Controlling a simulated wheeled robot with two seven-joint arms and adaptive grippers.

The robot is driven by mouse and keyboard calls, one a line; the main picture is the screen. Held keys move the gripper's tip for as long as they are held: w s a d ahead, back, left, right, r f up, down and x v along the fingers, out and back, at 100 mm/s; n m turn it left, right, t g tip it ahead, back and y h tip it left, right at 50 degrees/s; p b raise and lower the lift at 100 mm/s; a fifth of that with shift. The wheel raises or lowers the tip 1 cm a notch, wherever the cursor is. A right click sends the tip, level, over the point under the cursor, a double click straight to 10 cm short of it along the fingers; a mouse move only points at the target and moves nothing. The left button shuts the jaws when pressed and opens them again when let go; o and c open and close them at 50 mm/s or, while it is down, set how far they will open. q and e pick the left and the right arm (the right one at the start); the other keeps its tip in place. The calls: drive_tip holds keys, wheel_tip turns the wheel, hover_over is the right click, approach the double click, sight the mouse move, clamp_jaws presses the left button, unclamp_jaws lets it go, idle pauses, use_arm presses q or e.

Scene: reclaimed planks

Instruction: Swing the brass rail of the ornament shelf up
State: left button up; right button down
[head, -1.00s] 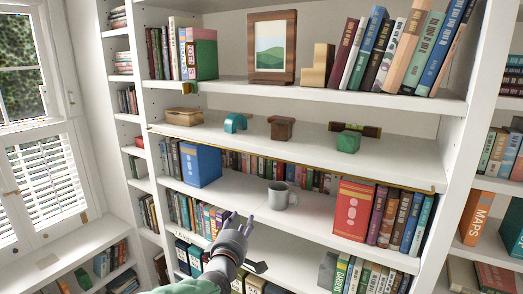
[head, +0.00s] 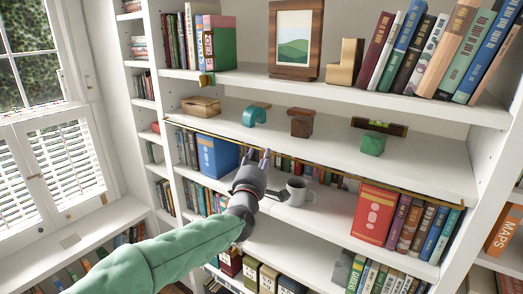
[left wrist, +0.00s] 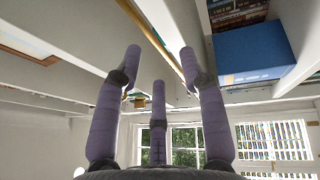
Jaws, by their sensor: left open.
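The brass rail (head: 400,189) is a thin bar running along the front edge of the ornament shelf (head: 330,150), level with the edge. My left gripper (head: 260,157) is in front of this edge, left of the rail's middle, with its purple fingers pointing up and away. In the left wrist view the left gripper (left wrist: 160,62) has its fingers spread, empty. The rail (left wrist: 164,48) runs diagonally between the two upper fingers there; I cannot tell whether any finger touches it. My right gripper is not in view.
The ornament shelf holds a wooden box (head: 201,105), a teal arch (head: 255,116), a brown wooden ornament (head: 302,123), a spirit level (head: 385,128) and a green cube (head: 372,144). Below, a grey mug (head: 297,191) stands close to the right of my left gripper, between books.

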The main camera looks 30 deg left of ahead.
sight(262, 150)
use_arm(q)
drive_tip(key=shift+p+x, duration=0.3)
drive_tip(key=shift+x, duration=1.4)
clamp_jaws()
